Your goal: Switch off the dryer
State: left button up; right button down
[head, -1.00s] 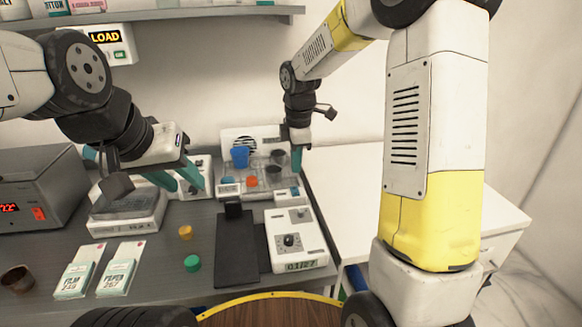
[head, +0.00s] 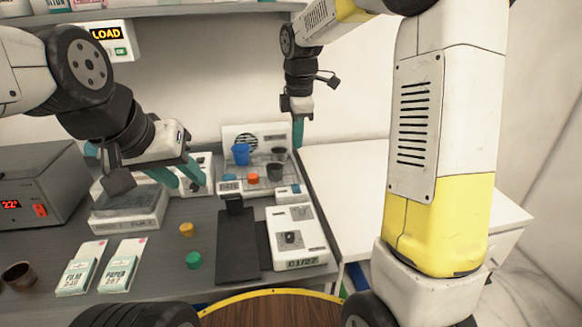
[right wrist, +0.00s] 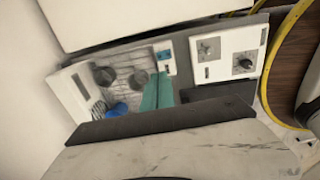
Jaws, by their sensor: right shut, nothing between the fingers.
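The dryer, which I take to be the white unit with a round dark grille (head: 247,140), stands at the back of the grey counter. A rack in front of its grille holds a blue cup (head: 240,154), dark cups (head: 276,172) and an orange piece (head: 253,178). A small box with a blue panel (head: 290,193) sits at its front right corner. My right gripper (head: 298,146) is shut and empty, above the dryer's right side; its teal fingers (right wrist: 157,92) show in the right wrist view. My left gripper (head: 180,177) is open and empty, left of the dryer.
A white instrument with a knob (head: 296,236) and a black pad (head: 238,250) lie in front of the dryer. A scale (head: 128,222), a grey box with red display (head: 40,185), two packets (head: 82,268) and bottle caps (head: 193,260) are further left. The white surface at right is clear.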

aim_at(296, 190)
jog(key=f, duration=0.4)
jog(key=w+f, duration=0.1)
jog(key=f, duration=0.9)
jog(key=shift+w+a, duration=0.1)
jog(key=shift+w, duration=0.2)
jog(key=shift+w+f, duration=0.1)
jog(key=shift+f, duration=0.25)
jog(key=shift+s, duration=0.95)
notch_tip(296, 190, up, 8)
jog(key=shift+s, duration=0.25)
